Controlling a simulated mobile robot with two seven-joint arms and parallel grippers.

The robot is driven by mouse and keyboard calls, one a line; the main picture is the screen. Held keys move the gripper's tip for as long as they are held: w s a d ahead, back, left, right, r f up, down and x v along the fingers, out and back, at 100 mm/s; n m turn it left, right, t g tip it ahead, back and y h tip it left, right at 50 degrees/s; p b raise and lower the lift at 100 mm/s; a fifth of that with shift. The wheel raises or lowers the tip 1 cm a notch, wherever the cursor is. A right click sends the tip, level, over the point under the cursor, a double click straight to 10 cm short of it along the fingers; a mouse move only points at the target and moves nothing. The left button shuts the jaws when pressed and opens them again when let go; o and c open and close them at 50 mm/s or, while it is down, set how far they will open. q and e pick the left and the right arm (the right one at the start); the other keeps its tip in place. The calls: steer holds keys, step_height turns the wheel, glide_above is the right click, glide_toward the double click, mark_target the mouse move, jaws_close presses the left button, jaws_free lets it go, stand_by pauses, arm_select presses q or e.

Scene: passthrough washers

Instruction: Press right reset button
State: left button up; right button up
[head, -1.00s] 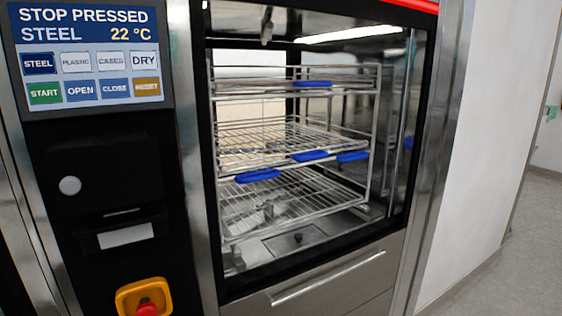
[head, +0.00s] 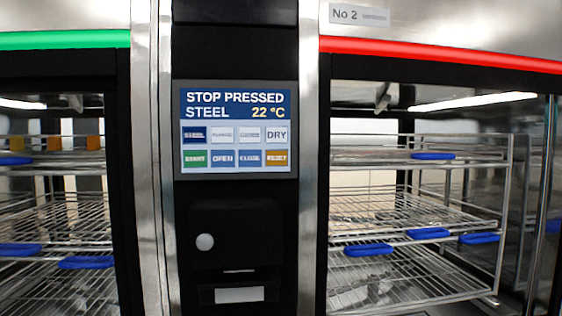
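The reset button (head: 276,158) is an orange-yellow key at the lower right of the touch panel's button grid in the head view. The panel screen (head: 236,128) reads "STOP PRESSED", "STEEL" and "22 °C". It is mounted on the black column between two washers, left of the washer marked No 2 (head: 360,16). Neither of my grippers is in view.
The No 2 washer on the right has a red light strip (head: 440,55) and wire racks (head: 410,212) with blue clips. The left washer has a green strip (head: 62,40) and similar racks.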

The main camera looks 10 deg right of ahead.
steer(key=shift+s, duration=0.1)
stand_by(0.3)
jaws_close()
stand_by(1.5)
